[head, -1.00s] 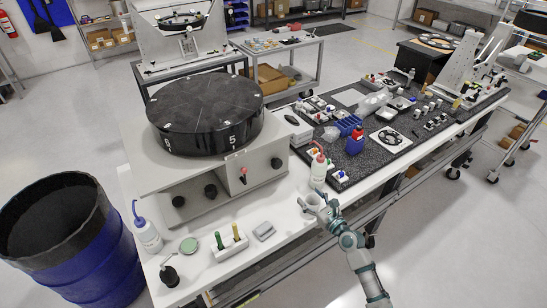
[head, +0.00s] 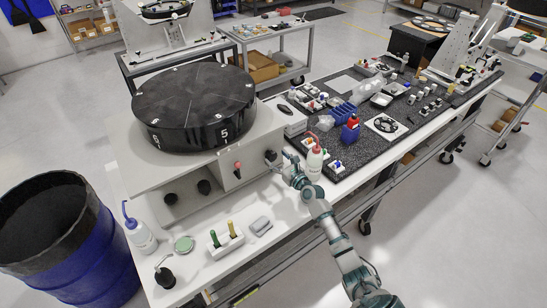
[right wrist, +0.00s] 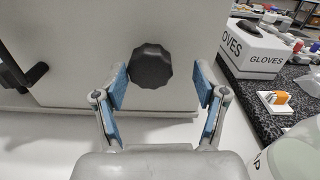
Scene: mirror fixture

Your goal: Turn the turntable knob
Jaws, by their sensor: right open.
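The black round turntable (head: 193,108) sits on a light grey housing. A black faceted knob (right wrist: 151,66) on the housing's front panel shows in the right wrist view. It also shows in the head view (head: 271,156) near the panel's right end, partly behind my gripper. My right gripper (right wrist: 160,88) is open, with blue-padded fingers spread left and right of the knob. The knob lies just ahead, centred between the fingertips, with no clear contact. In the head view, the right gripper (head: 285,166) is close in front of the panel. My left gripper is out of view.
A red-tipped lever (head: 237,170) and two more black knobs (head: 203,187) are left of the gripper. A white squeeze bottle (head: 314,163) stands close to its right. A glove box (right wrist: 253,50) is right of the panel. A blue barrel (head: 92,250) stands at left.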

